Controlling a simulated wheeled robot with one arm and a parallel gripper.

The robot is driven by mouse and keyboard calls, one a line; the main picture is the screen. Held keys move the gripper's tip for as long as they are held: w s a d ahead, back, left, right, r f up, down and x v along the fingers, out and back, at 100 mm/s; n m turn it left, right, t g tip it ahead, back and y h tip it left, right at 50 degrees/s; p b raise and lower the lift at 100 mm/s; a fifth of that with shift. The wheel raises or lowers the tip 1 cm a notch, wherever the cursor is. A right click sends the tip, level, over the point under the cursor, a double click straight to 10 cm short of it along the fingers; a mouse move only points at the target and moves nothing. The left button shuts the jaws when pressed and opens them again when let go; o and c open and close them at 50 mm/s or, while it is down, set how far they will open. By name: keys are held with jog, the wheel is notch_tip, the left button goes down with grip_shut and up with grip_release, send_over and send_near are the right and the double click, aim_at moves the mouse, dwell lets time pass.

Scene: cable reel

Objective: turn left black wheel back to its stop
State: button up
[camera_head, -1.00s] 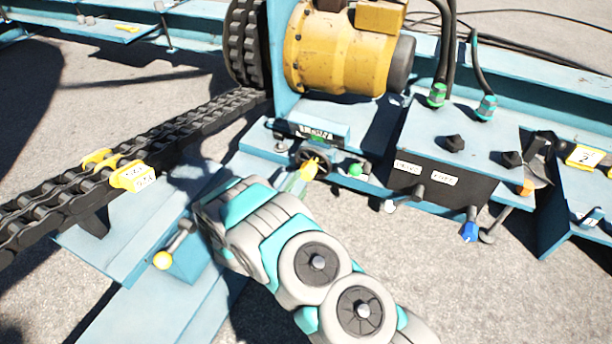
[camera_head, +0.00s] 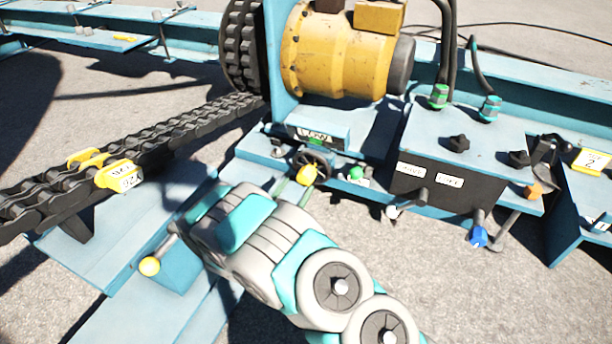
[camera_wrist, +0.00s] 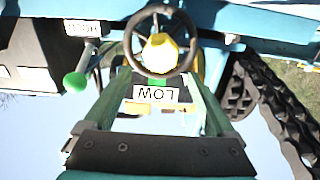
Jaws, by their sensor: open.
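The black wheel (camera_head: 324,160) is a small handwheel low on the blue frame, below the yellow motor. A yellow knob (camera_head: 307,174) shows in front of its rim. In the wrist view the wheel (camera_wrist: 133,43) is at the top middle, with the yellow knob (camera_wrist: 160,52) inside its ring. My gripper (camera_head: 293,190) is just in front of the wheel. In the wrist view my gripper (camera_wrist: 157,78) is open, one green finger on each side below the wheel. Nothing is between the fingers' inner faces that I can see gripped. Whether a fingertip touches the rim cannot be told.
A green knob (camera_head: 355,173) on a lever stands right of the wheel. A black-fronted control box (camera_head: 440,185) is farther right. A plate reading LOW (camera_wrist: 155,93) shows between my fingers.

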aim_at(304, 178)
jog(key=shift+x, duration=3.8)
grip_shut()
